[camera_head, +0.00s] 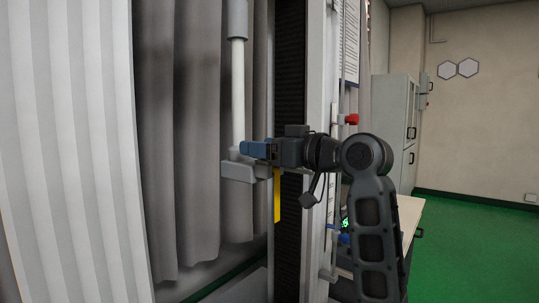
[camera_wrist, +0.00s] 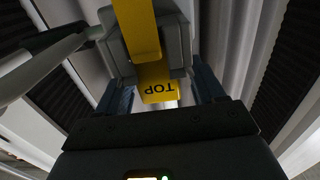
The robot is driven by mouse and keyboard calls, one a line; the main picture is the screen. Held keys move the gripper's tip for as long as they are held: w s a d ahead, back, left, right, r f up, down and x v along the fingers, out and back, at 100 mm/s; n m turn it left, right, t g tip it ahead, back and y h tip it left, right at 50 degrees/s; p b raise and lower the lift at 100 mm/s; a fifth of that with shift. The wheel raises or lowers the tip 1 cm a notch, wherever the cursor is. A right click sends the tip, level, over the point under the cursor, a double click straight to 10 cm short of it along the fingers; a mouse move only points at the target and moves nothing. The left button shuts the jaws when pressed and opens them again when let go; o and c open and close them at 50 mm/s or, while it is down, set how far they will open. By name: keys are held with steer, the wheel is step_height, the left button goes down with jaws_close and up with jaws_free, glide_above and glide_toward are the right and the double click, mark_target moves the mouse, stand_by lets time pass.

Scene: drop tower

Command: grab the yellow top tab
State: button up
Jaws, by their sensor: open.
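A yellow tab marked TOP (camera_wrist: 158,88) hangs from a grey block (camera_wrist: 112,45) in the wrist view, with its lettering upside down. It lies between the two blue fingers of my gripper (camera_wrist: 162,92), with gaps visible on both sides. My gripper is open. In the head view my gripper (camera_head: 250,150) points left at the tower, just above the grey bracket (camera_head: 240,172). A yellow strip (camera_head: 277,196) hangs below the gripper there. The marked tab's face is not readable in the head view.
A white vertical tube (camera_head: 238,95) rises just behind the fingertips. A dark vertical column (camera_head: 291,60) stands beside my gripper. Grey curtains (camera_head: 190,130) hang at the left. A cabinet (camera_head: 394,115) and open green floor (camera_head: 470,245) lie to the right.

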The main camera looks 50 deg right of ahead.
steer(key=shift+w, duration=0.25)
steer(key=shift+c, duration=0.5)
steer(key=c, duration=0.9)
steer(key=shift+r, duration=0.1)
steer(key=shift+c, duration=0.2)
